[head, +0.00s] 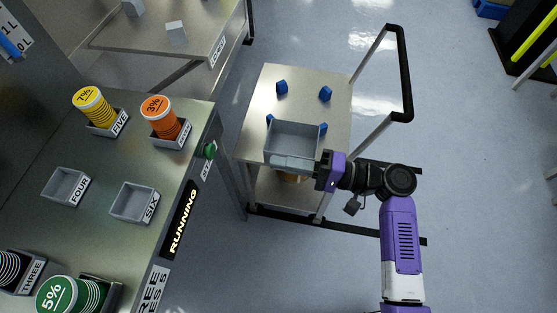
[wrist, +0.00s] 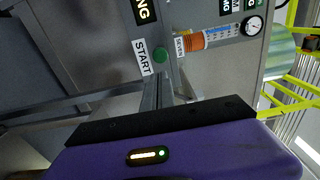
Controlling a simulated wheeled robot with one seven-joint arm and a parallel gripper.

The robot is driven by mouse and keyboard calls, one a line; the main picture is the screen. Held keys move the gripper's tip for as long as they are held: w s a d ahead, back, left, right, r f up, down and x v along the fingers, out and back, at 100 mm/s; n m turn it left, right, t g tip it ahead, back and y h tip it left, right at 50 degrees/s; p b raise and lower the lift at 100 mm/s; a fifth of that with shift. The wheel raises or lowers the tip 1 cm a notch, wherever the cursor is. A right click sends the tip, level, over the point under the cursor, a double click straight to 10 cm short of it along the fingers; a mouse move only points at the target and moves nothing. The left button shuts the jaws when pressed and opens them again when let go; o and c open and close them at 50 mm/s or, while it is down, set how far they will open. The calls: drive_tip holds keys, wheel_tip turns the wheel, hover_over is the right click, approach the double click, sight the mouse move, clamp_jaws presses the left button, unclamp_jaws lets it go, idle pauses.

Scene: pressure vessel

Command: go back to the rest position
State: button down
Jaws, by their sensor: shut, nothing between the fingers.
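My gripper (head: 276,161) reaches left from my purple arm, in front of the near edge of a grey bin in the head view. Its fingers are together and empty; they also show pressed together in the wrist view (wrist: 160,88). Whether they touch the bin cannot be told. The green start button (head: 210,151) is on the steel counter's edge, to the left of the fingers and apart from them. In the wrist view the button (wrist: 160,55) is just beyond the fingertips, beside the START label (wrist: 142,58).
A steel cart (head: 257,100) carries the grey bin (head: 292,128) and several blue pieces (head: 325,93). The counter (head: 110,165) holds labelled trays, some with coloured discs, and a lit RUNNING sign (head: 182,220). A steel table (head: 205,42) stands behind. Floor at the right is open.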

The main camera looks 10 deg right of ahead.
idle(0.3)
drive_tip(key=w+d+f+m+t+h, duration=0.1)
drive_tip(key=w+d+m+t+h, duration=0.15)
drive_tip(key=w+t, duration=0.2)
drive_tip(key=s+d+f+t+h, duration=0.2)
drive_tip(key=s+d+f+h, duration=0.1)
drive_tip(key=d+h, duration=0.3)
drive_tip(key=s+d+f+t+h, duration=0.1)
drive_tip(key=s+d+f+h, duration=0.15)
drive_tip(key=d+h, duration=0.25)
drive_tip(key=s+r+n+h, duration=0.1)
drive_tip(key=s+r+n, duration=0.2)
drive_tip(key=s, duration=1.1)
drive_tip(key=s+r+n+t+h, duration=0.1)
drive_tip(key=s+r+n+h, duration=0.1)
drive_tip(key=s+r, duration=0.6)
drive_tip(key=s+n, duration=0.1)
drive_tip(key=s, duration=0.4)
drive_tip(key=shift+s+d+r, duration=0.15)
drive_tip(key=shift+s+d, duration=0.2)
drive_tip(key=shift+s, duration=0.05)
drive_tip(key=shift+n+h, duration=0.25)
